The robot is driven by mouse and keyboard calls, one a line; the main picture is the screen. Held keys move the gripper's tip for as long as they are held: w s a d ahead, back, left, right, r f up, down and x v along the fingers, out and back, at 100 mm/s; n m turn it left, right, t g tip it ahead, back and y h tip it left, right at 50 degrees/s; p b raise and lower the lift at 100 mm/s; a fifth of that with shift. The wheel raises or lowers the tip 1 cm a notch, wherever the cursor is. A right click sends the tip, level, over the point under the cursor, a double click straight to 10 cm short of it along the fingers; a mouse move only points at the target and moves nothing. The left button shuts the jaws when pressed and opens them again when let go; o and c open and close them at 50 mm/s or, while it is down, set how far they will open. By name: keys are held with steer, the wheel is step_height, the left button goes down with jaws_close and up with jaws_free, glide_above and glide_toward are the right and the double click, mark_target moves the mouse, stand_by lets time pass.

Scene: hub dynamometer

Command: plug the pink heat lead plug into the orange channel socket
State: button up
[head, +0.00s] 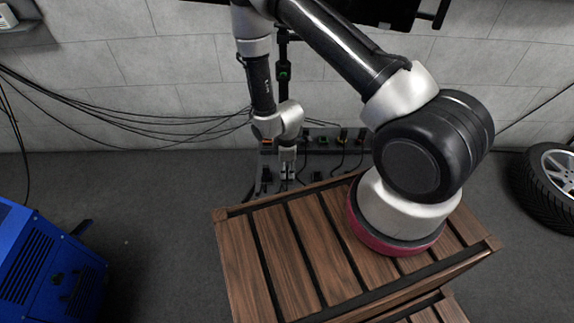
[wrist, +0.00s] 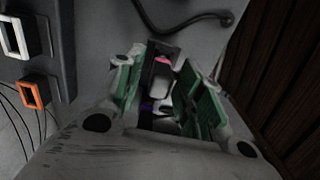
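The orange channel socket (wrist: 34,92) is an orange-rimmed rectangle at the left of the wrist view. In the head view it is a small orange patch (head: 266,140) on the wall panel, left of my wrist. A pale plug with a pink end (wrist: 162,60) is between my fingers in the wrist view, against a dark part. My gripper (wrist: 168,82) has green-padded fingers standing apart on either side of the plug, with gaps showing. In the head view my gripper (head: 288,170) points down in front of the panel. The plug cannot be made out there.
A white-rimmed socket (wrist: 15,37) is beside the orange one. Other sockets and dark leads (head: 342,140) are on the panel to the right. A slatted wooden table (head: 290,262) stands in front. A blue machine (head: 50,265) is at left, a tyre (head: 545,190) at right.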

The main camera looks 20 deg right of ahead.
jaws_close()
steer(key=shift+r, duration=3.6)
